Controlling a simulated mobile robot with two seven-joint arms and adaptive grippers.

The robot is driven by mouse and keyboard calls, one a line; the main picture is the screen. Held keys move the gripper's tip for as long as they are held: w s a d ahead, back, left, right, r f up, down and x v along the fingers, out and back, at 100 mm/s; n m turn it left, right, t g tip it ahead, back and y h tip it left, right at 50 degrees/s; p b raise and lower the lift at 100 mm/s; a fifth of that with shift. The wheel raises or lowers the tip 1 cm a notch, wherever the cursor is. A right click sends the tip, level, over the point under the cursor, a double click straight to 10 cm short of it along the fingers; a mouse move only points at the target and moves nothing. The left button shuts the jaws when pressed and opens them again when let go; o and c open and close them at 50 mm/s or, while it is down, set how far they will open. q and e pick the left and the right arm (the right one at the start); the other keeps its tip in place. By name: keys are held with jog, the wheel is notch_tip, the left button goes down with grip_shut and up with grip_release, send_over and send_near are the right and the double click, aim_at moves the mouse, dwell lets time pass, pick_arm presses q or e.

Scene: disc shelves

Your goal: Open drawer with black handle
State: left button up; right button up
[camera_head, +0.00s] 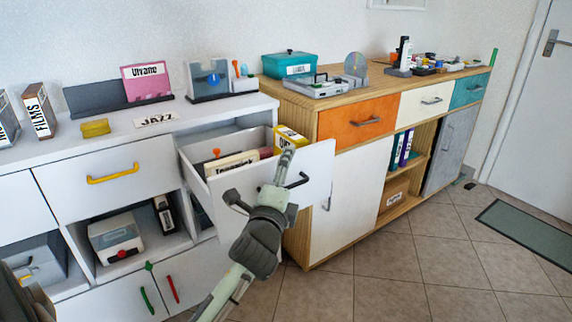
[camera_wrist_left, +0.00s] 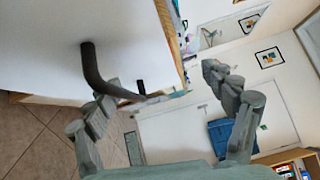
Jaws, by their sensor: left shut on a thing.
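The white drawer (camera_head: 318,168) with a black handle (camera_head: 299,181) is pulled out from the white cabinet, and its inside shows. It holds cards or sleeves, an orange-topped item and a yellow box (camera_head: 290,137). My left gripper (camera_head: 286,165) is at the drawer front, across the middle of the handle, shut on it and hiding part of the bar. In the left wrist view the handle (camera_wrist_left: 92,70) curves from the white front past the left finger of my left gripper (camera_wrist_left: 165,95). My right gripper is not in view.
A wooden cabinet (camera_head: 296,215) with a white door stands close to the drawer's right. A drawer with a yellow handle (camera_head: 112,174) is shut at left. Boxes and a yellow item (camera_head: 95,128) stand on top.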

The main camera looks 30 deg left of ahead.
pick_arm(q)
jog(key=shift+s+d+r+t, duration=0.15)
jog(key=shift+s+r, duration=0.25)
jog(key=shift+s, duration=0.25)
jog(key=shift+s+d+r+t, duration=0.15)
jog(key=shift+s+r, duration=0.25)
jog(key=shift+s, duration=0.2)
jog(key=shift+c, duration=1.3)
jog(key=shift+v, duration=1.15)
jog(key=shift+c, duration=0.6)
jog(key=shift+b+v, duration=0.45)
jog(key=shift+v, duration=0.5)
jog(key=c, duration=0.3)
jog(key=shift+s+d+f, duration=0.25)
jog(key=shift+s+d, duration=0.1)
jog(key=shift+s, duration=0.3)
